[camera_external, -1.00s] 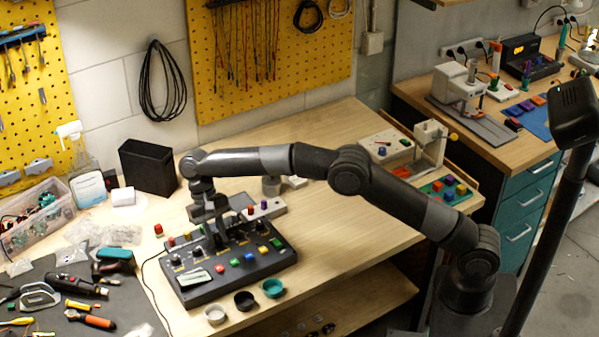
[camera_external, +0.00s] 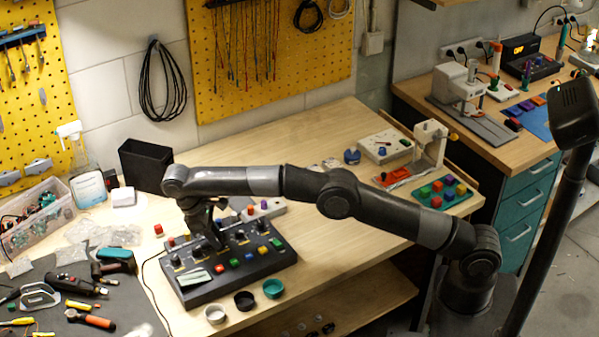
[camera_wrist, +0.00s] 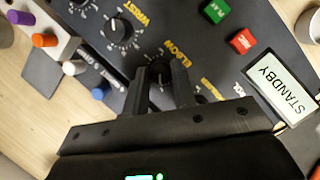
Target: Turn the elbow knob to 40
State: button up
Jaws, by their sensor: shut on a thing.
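The dark control panel (camera_external: 215,287) lies on the wooden bench, with a row of black knobs along it. In the wrist view the elbow knob (camera_wrist: 159,72) sits beside its yellow ELBOW label, between the fingers of my gripper (camera_wrist: 160,80). My gripper is shut on this knob, and the fingers hide most of it and its scale. I cannot read the pointer. The wrist knob (camera_wrist: 119,32) and its scale show clearly to the upper left. In the external view my gripper (camera_external: 215,243) reaches down onto the panel, tilted.
A display reading STANDBY (camera_wrist: 286,89) and green (camera_wrist: 215,10) and red (camera_wrist: 241,41) buttons are on the panel. A small block with coloured pegs (camera_external: 262,209) stands behind it. Several round cups, including a teal one (camera_external: 273,288), stand in front. Tools lie to the left.

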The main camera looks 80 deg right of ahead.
jog(key=n+h, duration=0.1)
jog(key=n, duration=0.1)
jog(key=n+t, duration=0.1)
jog(key=n, duration=0.2)
jog(key=shift+a+n+h, duration=0.2)
jog(key=shift+n+h, duration=0.1)
jog(key=shift+h, duration=0.1)
dwell(0.4)
jog(key=o, duration=1)
notch_tip(320, 180, up, 4)
jog(key=shift+r, duration=0.1)
jog(key=s+d+r, duration=0.5)
jog(key=d+r, duration=0.1)
jog(key=d, duration=0.4)
jog(key=shift+d+r, duration=0.3)
jog(key=shift+r, duration=0.1)
jog(key=shift+s+r, duration=0.1)
